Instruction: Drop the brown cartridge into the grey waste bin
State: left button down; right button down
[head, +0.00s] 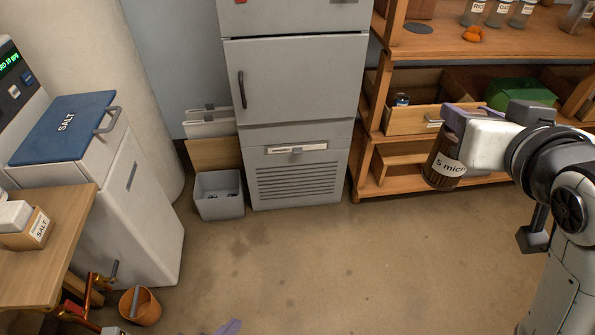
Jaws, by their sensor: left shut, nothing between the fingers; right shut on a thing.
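The brown cartridge (437,171), with a white label reading "5 micr…", hangs upright below my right gripper (456,117) at the right of the head view. The gripper's purple fingers are shut on its top, and it is clear of the floor. The grey waste bin (219,208) is an open box on the floor left of the grey cabinet, with a few small dark items inside. It is well to the left of the cartridge. Only a purple tip of my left gripper (228,327) shows at the bottom edge; it is shut and empty.
A tall grey cabinet (296,85) stands right of the bin, and white and brown panels (213,153) lean behind it. A wooden shelf (375,180) is behind my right arm. A salt tank (140,215) and an orange bucket (148,308) are at left. The middle floor is clear.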

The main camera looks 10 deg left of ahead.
aim_at(217, 195)
jog(key=u, duration=0.25)
jog(key=i, duration=1.4)
jog(key=u, duration=1.4)
jog(key=i, duration=0.45)
jog(key=u, duration=0.45)
